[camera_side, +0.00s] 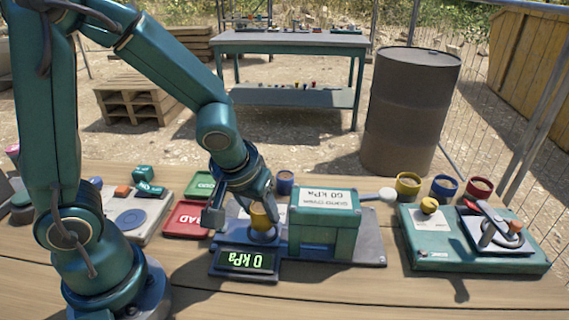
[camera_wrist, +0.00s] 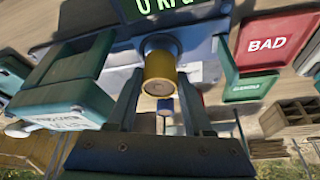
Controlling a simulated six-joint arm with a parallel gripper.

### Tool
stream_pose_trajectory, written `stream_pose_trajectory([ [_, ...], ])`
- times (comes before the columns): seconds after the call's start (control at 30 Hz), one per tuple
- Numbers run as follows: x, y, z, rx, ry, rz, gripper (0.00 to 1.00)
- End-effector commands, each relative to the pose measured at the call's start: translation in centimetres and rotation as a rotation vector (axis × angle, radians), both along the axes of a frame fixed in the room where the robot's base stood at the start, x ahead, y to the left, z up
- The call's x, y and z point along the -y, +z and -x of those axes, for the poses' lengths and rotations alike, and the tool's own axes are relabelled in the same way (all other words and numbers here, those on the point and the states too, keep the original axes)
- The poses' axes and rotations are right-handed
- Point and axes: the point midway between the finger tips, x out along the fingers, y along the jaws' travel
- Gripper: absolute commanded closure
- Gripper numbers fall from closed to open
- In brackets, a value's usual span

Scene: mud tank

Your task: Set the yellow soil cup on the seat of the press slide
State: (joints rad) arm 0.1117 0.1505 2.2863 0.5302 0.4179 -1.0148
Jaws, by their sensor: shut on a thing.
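My gripper (camera_side: 243,207) is shut on the yellow soil cup (camera_side: 262,219). The cup is upright at the left side of the green press (camera_side: 324,218), over a blue round seat (camera_side: 258,238). Whether its base touches the seat, I cannot tell. In the wrist view the yellow cup (camera_wrist: 160,74) is between my two fingers, with a brownish top showing.
The press display (camera_side: 247,261) reads 0 kPa. A red BAD tray (camera_side: 187,219) and a green tray (camera_side: 200,185) lie to the left. A blue cup (camera_side: 285,183) stands behind. Another yellow cup (camera_side: 408,185) stands at the right, behind a green device (camera_side: 470,240).

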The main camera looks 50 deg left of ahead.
Motion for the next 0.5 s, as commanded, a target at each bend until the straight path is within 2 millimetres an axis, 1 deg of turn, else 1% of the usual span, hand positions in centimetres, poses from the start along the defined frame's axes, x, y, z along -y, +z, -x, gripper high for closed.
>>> stream_pose_trajectory([
  [0.5, -0.02, -1.02, -0.03, 0.0, 0.0, -0.002, 1.0],
])
